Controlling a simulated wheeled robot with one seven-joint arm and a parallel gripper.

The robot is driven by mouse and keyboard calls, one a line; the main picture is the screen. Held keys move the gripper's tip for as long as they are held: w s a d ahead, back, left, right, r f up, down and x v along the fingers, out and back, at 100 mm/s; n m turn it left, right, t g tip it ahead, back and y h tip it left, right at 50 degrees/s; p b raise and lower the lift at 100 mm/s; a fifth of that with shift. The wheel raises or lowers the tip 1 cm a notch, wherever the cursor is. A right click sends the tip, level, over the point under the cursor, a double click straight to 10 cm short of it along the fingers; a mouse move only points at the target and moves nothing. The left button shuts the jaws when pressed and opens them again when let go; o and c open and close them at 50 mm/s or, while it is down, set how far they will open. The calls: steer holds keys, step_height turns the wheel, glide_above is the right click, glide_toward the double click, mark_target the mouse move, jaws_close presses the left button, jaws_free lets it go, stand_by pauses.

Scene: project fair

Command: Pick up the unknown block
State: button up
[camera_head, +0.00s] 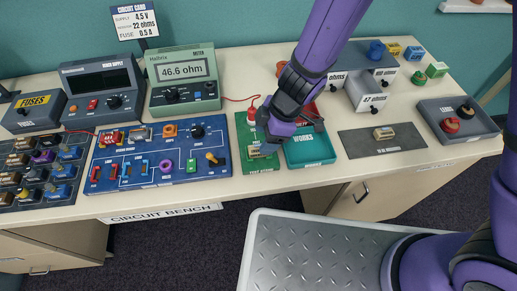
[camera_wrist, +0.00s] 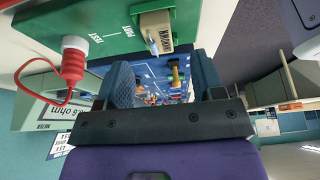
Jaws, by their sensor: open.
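The unknown block (camera_wrist: 155,32) is a small beige block with dark lettering, partly legible, on the green test station (camera_wrist: 105,45) in the wrist view. In the head view the green test station (camera_head: 243,128) lies right of the blue board, and the block (camera_head: 254,152) shows partly at my gripper's left side. My gripper (camera_wrist: 163,78) is open and empty. Its two dark fingers point toward the block, which shows just beyond and between the fingertips in the wrist view. In the head view my gripper (camera_head: 268,142) hangs low over the station and hides part of it.
A red probe (camera_wrist: 73,60) with a cable stands on the station, close to my gripper. The meter (camera_head: 184,71) reads 46.6 ohm. The blue circuit board (camera_head: 130,178) is left, a teal tray (camera_head: 312,150) right. A dark mat (camera_head: 358,146) holds another small beige block (camera_head: 383,132).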

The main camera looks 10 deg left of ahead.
mark_target(255, 149)
steer(key=x, duration=0.3)
steer(key=shift+a, duration=0.25)
steer(key=shift+x, duration=0.85)
steer(key=c, duration=1.1)
steer(key=shift+r, duration=0.15)
